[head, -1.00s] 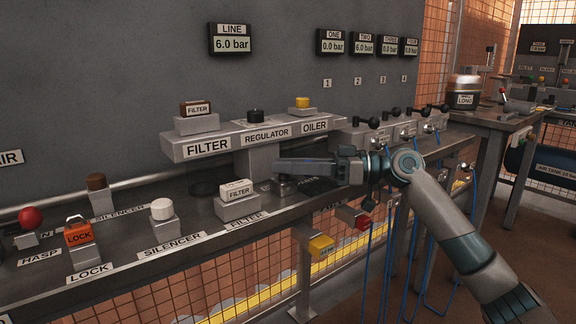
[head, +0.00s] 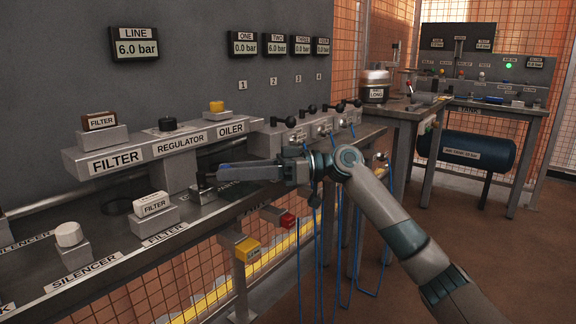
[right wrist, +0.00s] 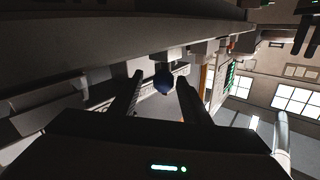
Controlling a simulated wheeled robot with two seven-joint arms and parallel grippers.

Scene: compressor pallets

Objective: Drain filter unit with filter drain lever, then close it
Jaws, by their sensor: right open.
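The filter unit (head: 115,160) is the grey block labelled FILTER at the left end of the shelf in the head view. A dark bowl shape (head: 118,205) shows beneath it. I cannot make out the drain lever for certain. My right gripper (head: 204,180) points left, below the regulator (head: 181,142), to the right of the filter unit. In the right wrist view my right gripper (right wrist: 160,92) is open, with a dark blue rounded thing (right wrist: 163,82) showing between or beyond its fingers. I cannot tell if they touch it. My left gripper is out of view.
A white block labelled FILTER (head: 152,204) stands on the bench left of my right gripper. A brown FILTER block (head: 98,120) sits above the filter unit. The oiler (head: 231,128) and black-knobbed valves (head: 290,121) are to the right. LINE reads 6.0 bar.

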